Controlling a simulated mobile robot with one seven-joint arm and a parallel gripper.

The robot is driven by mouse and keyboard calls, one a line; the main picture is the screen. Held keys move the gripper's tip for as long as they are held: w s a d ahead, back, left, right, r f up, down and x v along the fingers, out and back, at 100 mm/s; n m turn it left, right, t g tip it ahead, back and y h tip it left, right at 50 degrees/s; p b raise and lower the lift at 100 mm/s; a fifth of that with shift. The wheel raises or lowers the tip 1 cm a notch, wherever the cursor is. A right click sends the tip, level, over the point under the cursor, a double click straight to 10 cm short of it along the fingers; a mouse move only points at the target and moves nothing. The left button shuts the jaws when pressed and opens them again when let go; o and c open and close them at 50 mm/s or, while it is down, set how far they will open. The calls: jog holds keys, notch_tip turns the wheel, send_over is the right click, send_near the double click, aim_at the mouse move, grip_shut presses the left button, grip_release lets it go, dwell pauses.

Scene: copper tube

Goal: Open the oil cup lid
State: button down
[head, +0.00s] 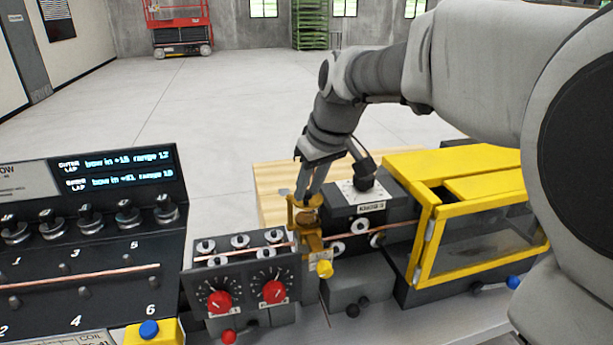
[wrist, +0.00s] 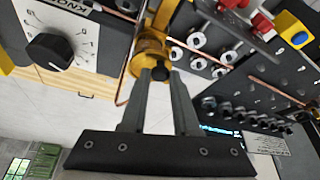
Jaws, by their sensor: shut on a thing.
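The oil cup (head: 304,215) is a brass-coloured cup on a bracket in the middle of the machine row, and it also shows in the wrist view (wrist: 150,47). My gripper (head: 309,196) reaches down to the top of the cup from above. In the wrist view the two fingertips (wrist: 161,76) are close together on a small dark knob (wrist: 160,73) at the cup's lid. The fingers hide part of the lid in both views. I cannot tell whether the lid is raised.
A box with red dials (head: 245,290) stands left of the cup. A dark block with a black knob (head: 362,180) stands close on the right, then a yellow-framed guard (head: 480,200). A copper tube (head: 400,231) runs through the row.

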jog(key=m, duration=0.2)
jog(key=s+a+m+h, duration=0.1)
jog(key=shift+a+m, duration=0.2)
jog(key=shift+m, duration=0.2)
jog(key=shift+a+m+h+b, duration=0.3)
jog(key=shift+a+m+h, duration=0.4)
jog(key=shift+m, duration=1.05)
jog(key=shift+a+m+h+b, duration=0.3)
jog(key=shift+a+m+h, duration=0.4)
jog(key=shift+m, duration=1)
jog(key=shift+a+m+h+b, duration=0.3)
jog(key=shift+a+m+h, duration=0.4)
jog(key=shift+m, duration=1.05)
jog(key=shift+g, duration=0.3)
jog(key=c, duration=0.7)
grip_release()
jog(key=shift+o, duration=0.2)
jog(key=shift+r, duration=0.15)
